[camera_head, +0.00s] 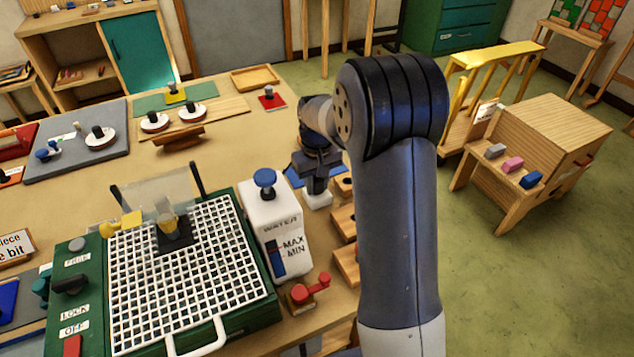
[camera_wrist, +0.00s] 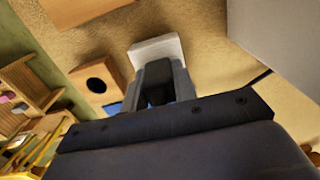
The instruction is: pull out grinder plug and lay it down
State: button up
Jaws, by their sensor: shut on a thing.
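My gripper (camera_head: 316,180) points down at the table just right of the white water tank. It also shows in the wrist view (camera_wrist: 158,84), shut on a dark piece, the grinder plug (camera_wrist: 157,78), between its fingers. A white block (camera_head: 318,200) is directly below the fingertips; it also shows in the wrist view (camera_wrist: 157,48). The plug's lower end is hidden, so I cannot tell whether it sits in the block. The grinder (camera_head: 187,275), a green box with a white grid top, stands to the left.
The water tank (camera_head: 272,225) with a blue knob is close to the left of my gripper. Wooden blocks with holes (camera_head: 344,221) lie close on the right. A blue flat piece (camera_head: 294,176) lies beside the gripper. Bare tabletop (camera_head: 245,150) lies behind the tank.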

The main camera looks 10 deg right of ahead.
aim_at(317, 178)
jog(key=shift+r+p, duration=0.75)
jog(key=shift+r, duration=0.2)
dwell(0.9)
jog(key=shift+r+p, duration=0.45)
jog(key=shift+r, duration=0.15)
jog(key=shift+d, duration=0.1)
